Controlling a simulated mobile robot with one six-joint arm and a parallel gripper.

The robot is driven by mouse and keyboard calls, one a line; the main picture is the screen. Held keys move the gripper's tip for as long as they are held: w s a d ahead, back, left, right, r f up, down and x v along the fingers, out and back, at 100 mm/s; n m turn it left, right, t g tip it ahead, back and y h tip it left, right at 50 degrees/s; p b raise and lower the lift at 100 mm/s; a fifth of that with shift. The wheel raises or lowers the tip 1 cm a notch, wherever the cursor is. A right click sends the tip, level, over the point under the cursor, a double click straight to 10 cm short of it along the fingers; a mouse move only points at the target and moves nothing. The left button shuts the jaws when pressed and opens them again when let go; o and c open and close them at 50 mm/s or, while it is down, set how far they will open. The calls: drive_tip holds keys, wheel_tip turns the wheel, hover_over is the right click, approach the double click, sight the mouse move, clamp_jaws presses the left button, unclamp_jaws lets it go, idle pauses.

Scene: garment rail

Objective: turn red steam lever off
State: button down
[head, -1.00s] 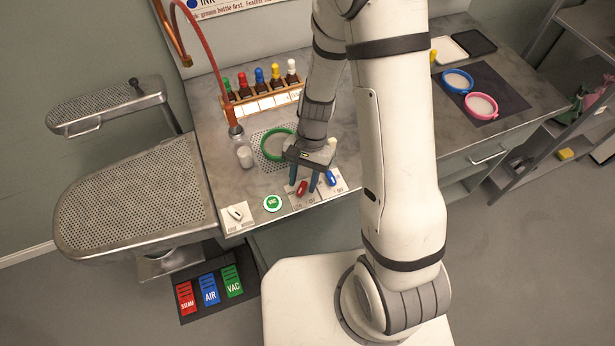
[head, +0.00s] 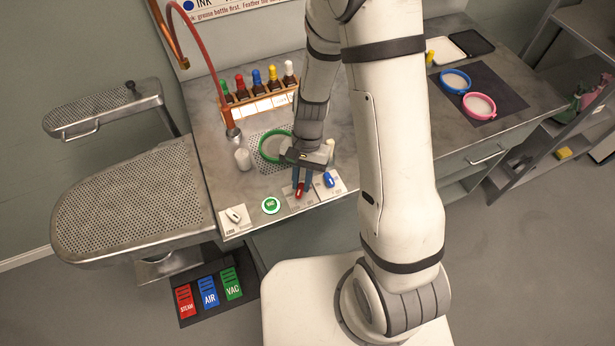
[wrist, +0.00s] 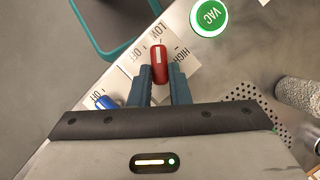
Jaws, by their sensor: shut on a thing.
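The red steam lever (head: 300,190) sits on a pale plate at the front edge of the counter. My gripper (head: 301,186) reaches down over it with its blue-grey fingers closed around it. In the wrist view the red lever (wrist: 160,62) stands between the fingertips of my gripper (wrist: 160,78), one finger on each side. Its white stripe points up in the picture, towards the LOW mark. HIGH is printed to its right and OFF to its left on the plate (wrist: 180,57).
A blue lever (head: 330,179) is just right of the red one. A green-rimmed round frame (head: 272,146) and a bottle rack (head: 262,105) stand behind.

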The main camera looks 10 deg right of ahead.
drive_tip(key=n, duration=0.1)
drive_tip(key=n+h+b, duration=0.1)
drive_tip(key=n, duration=0.2)
drive_tip(key=shift+s+a+f+n+g+h, duration=0.1)
drive_tip(key=shift+a+n+g+h, duration=0.2)
drive_tip(key=shift+a+n+h, duration=0.1)
drive_tip(key=shift+n+h+b, duration=0.55)
drive_tip(key=shift+n+h, duration=0.05)
drive_tip(key=shift+n, duration=0.8)
drive_tip(key=shift+s, duration=0.1)
drive_tip(key=c, duration=1.4)
unclamp_jaws()
drive_tip(key=shift+o, duration=0.2)
